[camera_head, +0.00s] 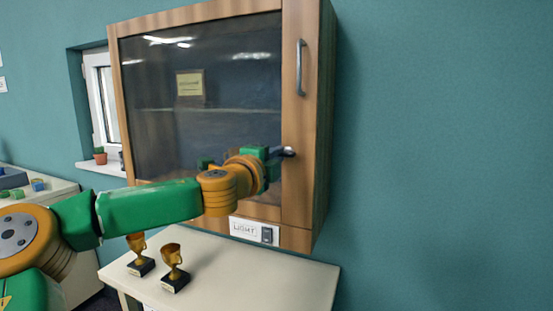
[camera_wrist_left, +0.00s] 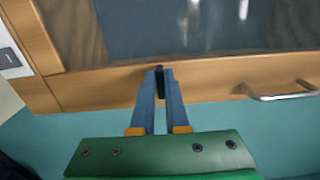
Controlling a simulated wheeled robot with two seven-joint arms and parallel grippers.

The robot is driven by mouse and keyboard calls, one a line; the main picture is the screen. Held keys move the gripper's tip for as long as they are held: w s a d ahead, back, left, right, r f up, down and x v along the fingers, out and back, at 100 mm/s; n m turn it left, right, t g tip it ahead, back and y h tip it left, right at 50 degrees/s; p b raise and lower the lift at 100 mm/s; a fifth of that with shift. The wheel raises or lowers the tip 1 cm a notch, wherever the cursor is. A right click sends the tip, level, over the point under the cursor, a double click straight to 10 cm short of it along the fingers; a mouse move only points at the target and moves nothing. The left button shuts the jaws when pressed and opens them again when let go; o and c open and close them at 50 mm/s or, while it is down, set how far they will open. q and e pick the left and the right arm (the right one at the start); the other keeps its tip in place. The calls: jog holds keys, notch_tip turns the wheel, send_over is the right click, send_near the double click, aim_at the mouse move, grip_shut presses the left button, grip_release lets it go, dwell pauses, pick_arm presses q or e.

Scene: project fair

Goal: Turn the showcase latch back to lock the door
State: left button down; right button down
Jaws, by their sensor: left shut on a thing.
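The wooden showcase (camera_head: 220,17) hangs on the wall, and its glass door looks closed. A metal bar handle (camera_head: 301,68) is on the right of its front; it also shows in the left wrist view (camera_wrist_left: 283,97). The dark latch (camera_wrist_left: 159,82) sits on the wooden frame and stands between my left fingers. My left gripper (camera_wrist_left: 160,84) is shut on the latch. In the head view my left gripper (camera_head: 284,154) reaches the right side of the showcase front, and its fingers mostly cover the latch. My right gripper is not in view.
A white table (camera_head: 255,285) stands below the showcase and holds two gold trophies (camera_head: 173,268) (camera_head: 138,255). A light switch (camera_head: 267,235) is on the lower panel. A window (camera_head: 97,95) with a potted plant (camera_head: 100,155) is at left. The wall to the right is clear.

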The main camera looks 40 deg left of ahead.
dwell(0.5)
pick_arm(q)
jog(key=c, duration=0.9)
grip_release()
jog(key=shift+s, duration=0.1)
jog(key=b+v, duration=0.2)
jog(key=v, duration=0.5)
